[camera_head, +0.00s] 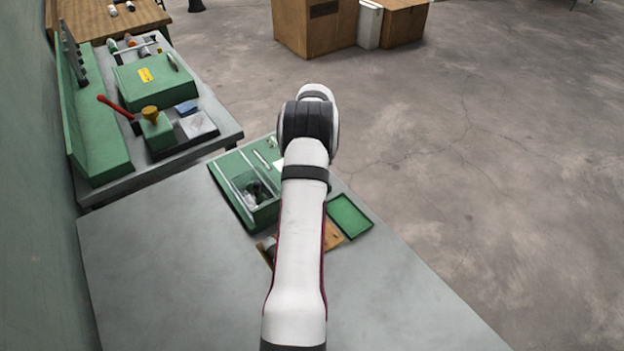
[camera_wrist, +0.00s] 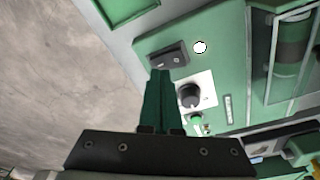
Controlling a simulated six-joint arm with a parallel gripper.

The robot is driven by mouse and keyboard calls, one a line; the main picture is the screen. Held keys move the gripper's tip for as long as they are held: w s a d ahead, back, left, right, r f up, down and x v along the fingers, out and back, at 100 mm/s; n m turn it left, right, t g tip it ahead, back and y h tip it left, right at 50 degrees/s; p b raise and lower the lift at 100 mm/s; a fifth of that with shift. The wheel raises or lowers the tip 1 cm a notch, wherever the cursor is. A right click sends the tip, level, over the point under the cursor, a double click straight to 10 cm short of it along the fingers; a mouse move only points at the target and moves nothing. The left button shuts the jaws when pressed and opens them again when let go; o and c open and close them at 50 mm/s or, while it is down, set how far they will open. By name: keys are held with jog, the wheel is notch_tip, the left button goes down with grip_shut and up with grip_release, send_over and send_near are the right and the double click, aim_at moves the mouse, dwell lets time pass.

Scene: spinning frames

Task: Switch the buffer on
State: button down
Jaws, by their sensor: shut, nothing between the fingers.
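The green machine (camera_head: 230,163) with a clear-covered bay, apparently the buffer, stands on the grey table under my arm. In the wrist view its green panel (camera_wrist: 222,75) carries a black rocker switch (camera_wrist: 168,57), a round white disc (camera_wrist: 200,47) beside it, a black knob (camera_wrist: 190,95) on a white plate and a small green knob (camera_wrist: 196,117). My gripper (camera_wrist: 160,75) is shut and empty, its fingertips close to the rocker's lower edge in the picture. I cannot tell whether they touch it. My arm hides the gripper in the head view.
An open green tray (camera_head: 349,216) and a wooden board (camera_head: 333,236) lie right of the machine. A bench at the upper left holds a green box (camera_head: 155,80) and a red-handled lever (camera_head: 115,107). The table's front left (camera_head: 170,270) is bare.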

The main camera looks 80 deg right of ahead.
jog(key=shift+r, duration=2.85)
jog(key=w+a+r+n, duration=0.1)
jog(key=w+a+r, duration=0.2)
jog(key=w+a, duration=0.4)
jog(key=w+a+r+n+t+y, duration=0.1)
jog(key=w+a+r, duration=0.3)
jog(key=w+a, duration=0.25)
jog(key=w+a+r+n, duration=0.1)
jog(key=w+a+r, duration=0.2)
jog(key=w+a, duration=0.35)
jog(key=w+a+r+n+y, duration=0.1)
jog(key=a+r+n, duration=0.2)
jog(key=a, duration=1.6)
jog(key=s+a+f+n, duration=0.1)
jog(key=s+a, duration=0.6)
jog(key=a, duration=0.2)
jog(key=s+a+f+n+g+y, duration=0.1)
jog(key=s+a+n, duration=0.1)
jog(key=s+a, duration=0.5)
jog(key=a, duration=0.2)
jog(key=shift+a+f+g+y, duration=0.2)
jog(key=shift+a+g+y, duration=0.1)
jog(key=shift+a, duration=0.1)
